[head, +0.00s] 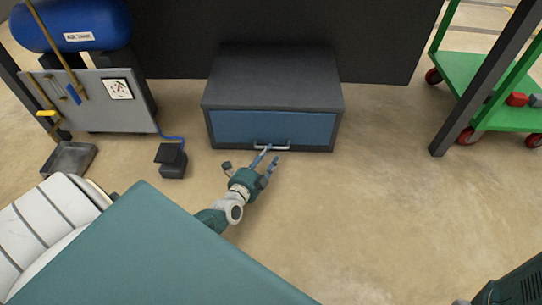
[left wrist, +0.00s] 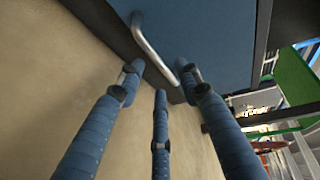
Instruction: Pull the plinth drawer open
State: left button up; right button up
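The plinth drawer (head: 272,127) has a blue front set in a dark grey cabinet (head: 272,78) at the back middle of the head view. The front looks flush with its frame, so the drawer appears closed. A silver bar handle (head: 271,147) runs along its lower edge. The handle also shows in the left wrist view (left wrist: 151,45). My left gripper (head: 264,160) is right in front of the handle, with its three blue fingers spread. In the left wrist view the open fingers (left wrist: 160,75) lie around the handle's near end; I cannot tell whether they touch it.
A blue air tank (head: 72,22) on a grey panelled stand is at the left, with a small black box (head: 172,160) on the floor beside it. A green cart (head: 480,88) stands at the right. The floor (head: 390,200) before the drawer is clear on the right.

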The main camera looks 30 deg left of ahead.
pick_arm(q)
jog(key=shift+b+x, duration=0.7)
jog(key=shift+x, duration=0.95)
grip_shut()
